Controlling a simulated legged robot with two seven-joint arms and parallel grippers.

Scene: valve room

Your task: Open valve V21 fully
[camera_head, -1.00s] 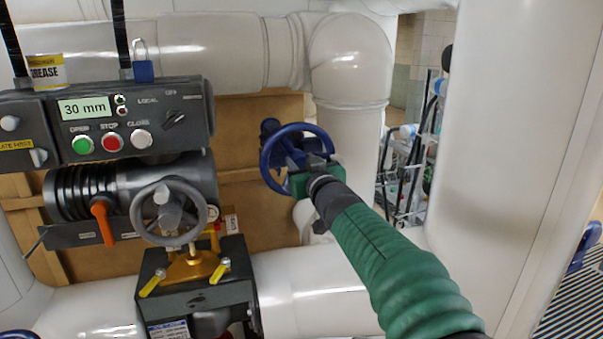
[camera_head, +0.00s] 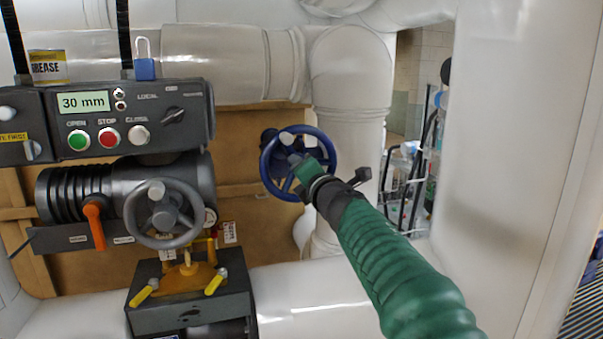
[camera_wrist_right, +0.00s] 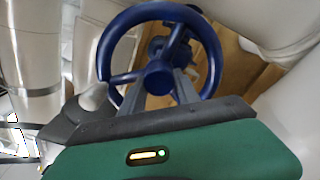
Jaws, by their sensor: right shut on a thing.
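A blue handwheel (camera_head: 268,170) stands upright in the middle of the head view, in front of a brown wooden panel. It also shows in the right wrist view (camera_wrist_right: 105,50), with its hub and spokes. My right gripper (camera_head: 298,166) reaches it on a green sleeved arm. In the right wrist view its grey fingers (camera_wrist_right: 160,88) are shut at the hub and spokes of the wheel; the exact contact is partly hidden. I cannot read a V21 tag on any valve. My left gripper is out of view.
At left a dark control box (camera_head: 140,112) shows "30 mm" and has green, red and white buttons. Below it are a grey handwheel (camera_head: 135,222), an orange lever (camera_head: 94,222) and yellow handles (camera_head: 216,282). White pipes (camera_head: 350,85) and a wire rack (camera_head: 405,190) surround the blue wheel.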

